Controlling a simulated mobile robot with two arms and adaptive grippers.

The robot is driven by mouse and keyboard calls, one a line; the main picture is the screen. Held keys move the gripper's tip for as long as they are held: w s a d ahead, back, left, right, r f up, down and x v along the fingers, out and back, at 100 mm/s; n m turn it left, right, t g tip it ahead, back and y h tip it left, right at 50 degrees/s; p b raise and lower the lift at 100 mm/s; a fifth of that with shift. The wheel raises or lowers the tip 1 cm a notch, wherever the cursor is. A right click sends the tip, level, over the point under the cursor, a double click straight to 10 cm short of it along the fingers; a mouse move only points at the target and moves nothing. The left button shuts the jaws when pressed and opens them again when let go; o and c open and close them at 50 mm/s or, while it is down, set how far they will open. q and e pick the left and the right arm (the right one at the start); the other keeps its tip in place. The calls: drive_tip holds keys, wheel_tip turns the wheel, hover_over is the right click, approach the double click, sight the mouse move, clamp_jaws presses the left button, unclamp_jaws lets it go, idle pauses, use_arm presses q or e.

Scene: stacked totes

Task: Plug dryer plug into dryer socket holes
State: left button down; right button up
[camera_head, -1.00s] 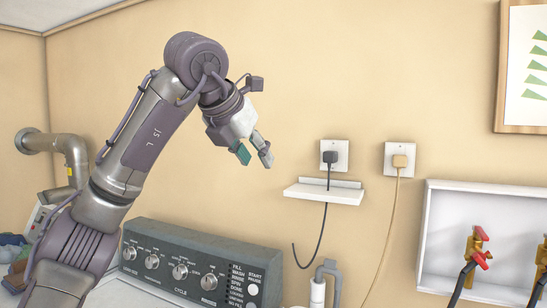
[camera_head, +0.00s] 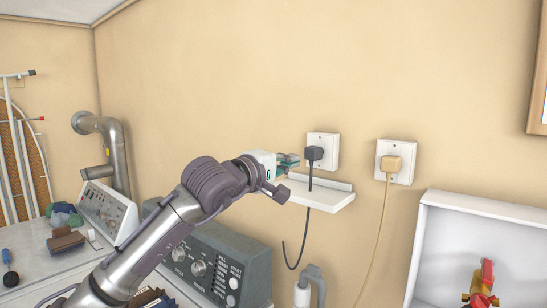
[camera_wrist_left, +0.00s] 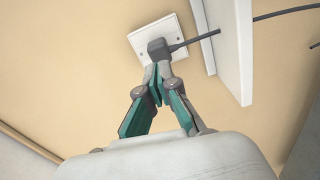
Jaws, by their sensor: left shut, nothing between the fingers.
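A dark grey plug (camera_head: 314,154) with a dark cord sits at the left white wall socket (camera_head: 331,142). The cord hangs down past a small white shelf. A beige plug (camera_head: 391,163) with a beige cord sits at the right white socket (camera_head: 408,149). Which plug is the dryer's is not marked. My left gripper (camera_head: 290,161) is just left of the dark plug, its fingers shut and empty. In the left wrist view the fingertips (camera_wrist_left: 160,78) are close to the dark plug (camera_wrist_left: 159,49); whether they touch it I cannot tell. My right gripper is not in view.
The white shelf (camera_head: 325,199) juts out below the left socket. A machine with a control panel (camera_head: 215,262) stands below my left arm. A white wall box (camera_head: 445,215) with a red valve is at the right. The wall above the sockets is clear.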

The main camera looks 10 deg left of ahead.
sight(309, 154)
use_arm(q)
drive_tip(key=p+x, duration=0.4)
drive_tip(key=shift+w+r, duration=0.15)
drive_tip(key=shift+w, duration=0.2)
drive_tip(key=shift+w+d+p, duration=0.3)
drive_tip(key=shift+w, duration=0.05)
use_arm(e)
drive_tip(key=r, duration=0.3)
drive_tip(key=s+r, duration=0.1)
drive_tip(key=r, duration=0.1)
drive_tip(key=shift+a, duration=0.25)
use_arm(q)
drive_tip(key=shift+w+d, duration=0.3)
drive_tip(key=shift+w, duration=0.25)
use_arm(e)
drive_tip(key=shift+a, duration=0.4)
